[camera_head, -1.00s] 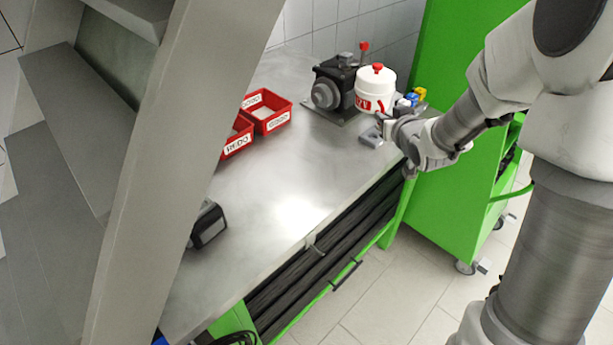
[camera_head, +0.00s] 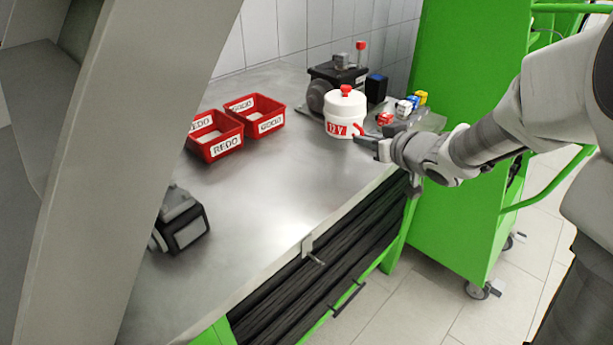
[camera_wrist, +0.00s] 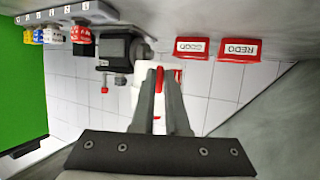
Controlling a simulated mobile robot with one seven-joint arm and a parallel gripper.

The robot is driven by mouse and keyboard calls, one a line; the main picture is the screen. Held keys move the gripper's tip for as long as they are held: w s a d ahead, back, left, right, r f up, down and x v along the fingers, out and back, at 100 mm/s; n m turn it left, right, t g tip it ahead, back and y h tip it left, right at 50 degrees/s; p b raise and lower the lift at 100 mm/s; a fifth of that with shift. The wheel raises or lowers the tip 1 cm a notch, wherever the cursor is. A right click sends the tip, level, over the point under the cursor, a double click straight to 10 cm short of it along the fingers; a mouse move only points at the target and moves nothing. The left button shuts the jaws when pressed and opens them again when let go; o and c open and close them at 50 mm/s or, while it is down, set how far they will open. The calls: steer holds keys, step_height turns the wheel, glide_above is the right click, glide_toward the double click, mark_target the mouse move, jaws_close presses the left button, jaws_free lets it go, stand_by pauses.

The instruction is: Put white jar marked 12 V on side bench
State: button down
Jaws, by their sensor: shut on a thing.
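The white jar (camera_head: 346,108) has a red knob on its lid and a red 12 V label. In the head view it is upright in front of the dark pump at the bench's far end. My gripper (camera_head: 364,142) is at the jar's right side, shut on its red handle. In the wrist view my gripper's fingers (camera_wrist: 160,85) close around a red part, with the white jar (camera_wrist: 139,98) mostly hidden behind them. I cannot tell whether the jar's base touches the grey metal bench (camera_head: 270,185).
Two red bins marked REDO (camera_head: 214,136) and GOOD (camera_head: 258,114) stand left of the jar. The dark pump (camera_head: 335,82) is behind it, with several coloured blocks (camera_head: 405,107) to the right. A green cart (camera_head: 450,175) stands at the right. The bench's middle is clear.

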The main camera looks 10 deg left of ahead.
steer(key=b, duration=0.6)
glide_above(314, 185)
steer(key=d, duration=0.1)
step_height(314, 185, down, 6)
steer(key=shift+w+f, duration=0.1)
steer(key=shift+a+f, duration=0.1)
steer(key=shift+a, duration=0.4)
step_height(314, 185, down, 4)
steer(key=shift+f+b, duration=0.1)
steer(key=shift+b, duration=0.9)
steer(key=c, duration=0.9)
jaws_free()
